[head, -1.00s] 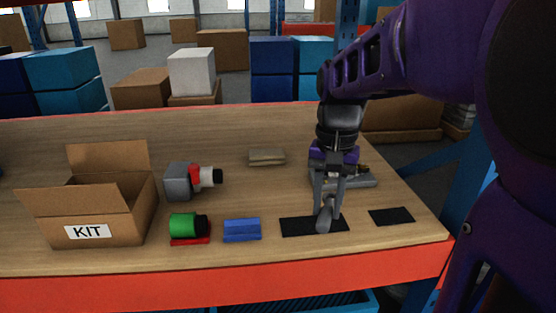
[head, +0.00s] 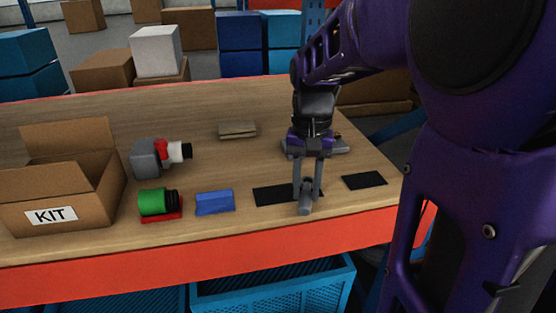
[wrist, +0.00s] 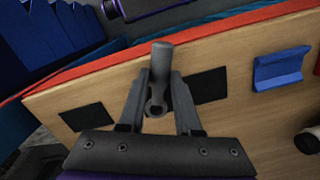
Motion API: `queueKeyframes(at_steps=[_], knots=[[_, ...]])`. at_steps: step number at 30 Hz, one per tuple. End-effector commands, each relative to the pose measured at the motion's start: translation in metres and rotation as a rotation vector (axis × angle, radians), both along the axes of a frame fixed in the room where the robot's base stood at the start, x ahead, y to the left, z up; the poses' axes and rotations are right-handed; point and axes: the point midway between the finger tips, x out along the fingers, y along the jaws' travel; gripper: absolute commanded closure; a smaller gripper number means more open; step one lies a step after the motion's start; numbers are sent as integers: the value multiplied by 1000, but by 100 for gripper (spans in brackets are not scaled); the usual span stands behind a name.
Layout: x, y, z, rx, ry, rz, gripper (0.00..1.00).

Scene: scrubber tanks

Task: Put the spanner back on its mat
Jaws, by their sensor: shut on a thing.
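The grey spanner (head: 306,200) is held in my gripper (head: 308,183), whose fingers point down over the front right of the table. In the wrist view the spanner (wrist: 160,62) stands between the two fingertips (wrist: 158,90), its ring end towards the palm and its other end pointing away. A wide black mat (head: 270,196) lies behind and below the spanner, partly hidden by it. A smaller black mat (head: 364,181) lies bare to the right. Both show in the wrist view, the wide one (wrist: 211,86) and the small one (wrist: 86,116). I cannot tell whether the spanner touches the mat.
A blue block (head: 214,203), a green cylinder on a red base (head: 156,203) and an open KIT box (head: 60,205) stand to the left. A grey device with red and white parts (head: 150,157) and a tan block (head: 237,130) lie behind. The table's red front edge (head: 200,246) is close.

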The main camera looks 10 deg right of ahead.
Motion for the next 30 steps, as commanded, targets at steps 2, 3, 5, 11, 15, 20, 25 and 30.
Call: queueKeyframes(at_steps=[2, 3, 5, 11, 15, 20, 25, 30], knots=[[0, 0, -1, 0, 0, 0, 100], [0, 0, -1, 0, 0, 0, 100], [0, 0, -2, 0, 0, 0, 100], [0, 0, -6, 0, -1, 0, 100], [0, 0, -9, 0, -1, 0, 100], [0, 0, -12, 0, -1, 0, 100], [0, 0, -12, 0, -1, 0, 41], [0, 0, -12, 0, 0, 0, 33]])
